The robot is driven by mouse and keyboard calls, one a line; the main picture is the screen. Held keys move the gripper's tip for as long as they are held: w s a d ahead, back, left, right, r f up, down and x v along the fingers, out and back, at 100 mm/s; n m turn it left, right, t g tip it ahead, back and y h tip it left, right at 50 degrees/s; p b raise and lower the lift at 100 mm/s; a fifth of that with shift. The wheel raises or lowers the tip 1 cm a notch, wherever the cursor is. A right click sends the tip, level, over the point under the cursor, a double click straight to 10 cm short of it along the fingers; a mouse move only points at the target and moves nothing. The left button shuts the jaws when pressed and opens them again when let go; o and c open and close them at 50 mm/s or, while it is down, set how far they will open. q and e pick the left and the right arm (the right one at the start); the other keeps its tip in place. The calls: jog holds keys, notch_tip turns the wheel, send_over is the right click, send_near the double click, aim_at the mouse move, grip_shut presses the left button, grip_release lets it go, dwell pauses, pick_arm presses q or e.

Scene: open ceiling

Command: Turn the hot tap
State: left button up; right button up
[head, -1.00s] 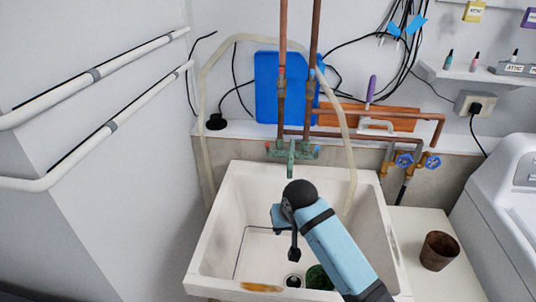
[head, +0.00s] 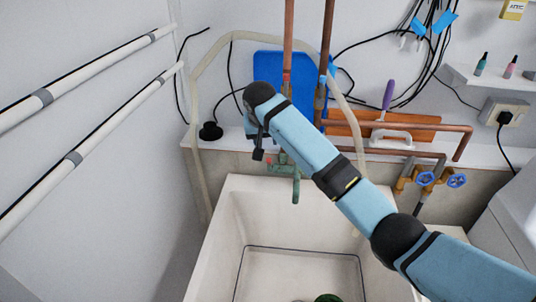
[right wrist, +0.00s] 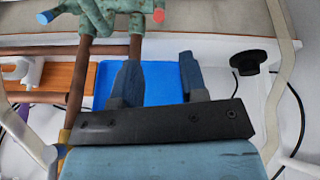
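The green tap (head: 292,175) stands at the back edge of the white sink (head: 232,215). My right gripper (right wrist: 158,66) is open and empty. Its fingers are parted below the red end in the picture, apart from it. My left gripper is not in view.
Copper pipes (head: 289,40) rise behind the tap, before a blue board (head: 266,65). A pale hose (head: 195,130) loops around it. Two blue-handled valves (head: 425,178) and a purple-handled trowel (head: 388,95) are at the right. White wall pipes (head: 90,85) run along the left.

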aim_at(269, 159)
jog(key=x, duration=1.3)
jog(key=shift+f, duration=0.2)
jog(key=shift+s, duration=0.1)
grip_shut()
